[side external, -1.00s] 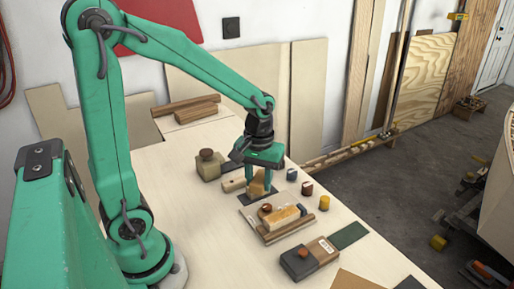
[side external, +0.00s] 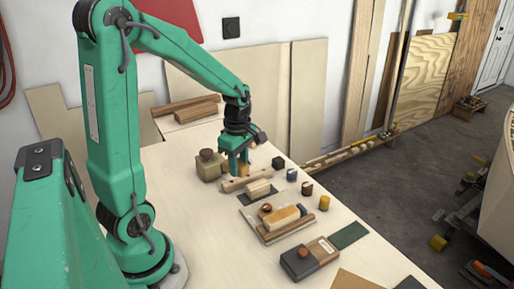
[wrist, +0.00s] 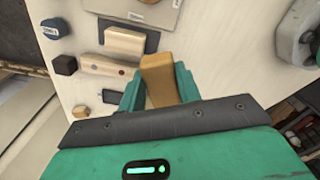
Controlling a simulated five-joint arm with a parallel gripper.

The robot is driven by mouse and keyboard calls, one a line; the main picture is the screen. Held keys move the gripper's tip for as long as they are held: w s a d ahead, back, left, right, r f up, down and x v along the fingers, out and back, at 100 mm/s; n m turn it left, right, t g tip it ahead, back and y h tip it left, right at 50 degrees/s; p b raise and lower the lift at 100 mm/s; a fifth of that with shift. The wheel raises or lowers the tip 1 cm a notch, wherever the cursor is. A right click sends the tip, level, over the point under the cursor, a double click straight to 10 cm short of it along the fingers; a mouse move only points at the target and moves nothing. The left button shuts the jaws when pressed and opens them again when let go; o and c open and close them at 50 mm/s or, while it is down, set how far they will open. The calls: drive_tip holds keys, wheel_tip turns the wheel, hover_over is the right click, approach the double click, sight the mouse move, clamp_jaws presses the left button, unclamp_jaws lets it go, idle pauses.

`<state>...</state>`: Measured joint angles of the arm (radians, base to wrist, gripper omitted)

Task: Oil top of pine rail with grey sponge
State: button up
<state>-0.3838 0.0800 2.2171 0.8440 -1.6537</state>
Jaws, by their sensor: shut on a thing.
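My gripper (side external: 238,169) is shut on a tan block (wrist: 159,82), held between both fingers in the wrist view. I see no sponge that is clearly grey; the held block looks tan. A pale wooden rail (side external: 246,180) with a dark and a red spot lies beside my gripper, and it also shows in the wrist view (wrist: 104,66). A pale wooden block (side external: 259,187) sits on a dark mat in front of the rail; it shows in the wrist view (wrist: 124,41) too. I cannot tell whether the held block touches anything.
A grey-beige container (side external: 208,168) with a round brown top stands left of my gripper. A board (side external: 247,212) carries a pale block and a wooden strip. The front left bench is clear.

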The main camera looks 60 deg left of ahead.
sight(266, 169)
drive_tip(key=s+a+f+n, duration=0.1)
drive_tip(key=s+a+n, duration=0.1)
drive_tip(key=a+n, duration=0.5)
drive_tip(key=n, duration=0.5)
drive_tip(key=shift+s+a+n, duration=0.3)
drive_tip(key=shift+a, duration=0.05)
drive_tip(key=shift+f, duration=0.15)
drive_tip(key=shift+f, duration=3.65)
drive_tip(key=shift+w+f, duration=0.25)
drive_tip(key=shift+w, duration=8.05)
drive_tip(key=shift+s, duration=8.25)
wheel_tip(266, 169, up, 8)
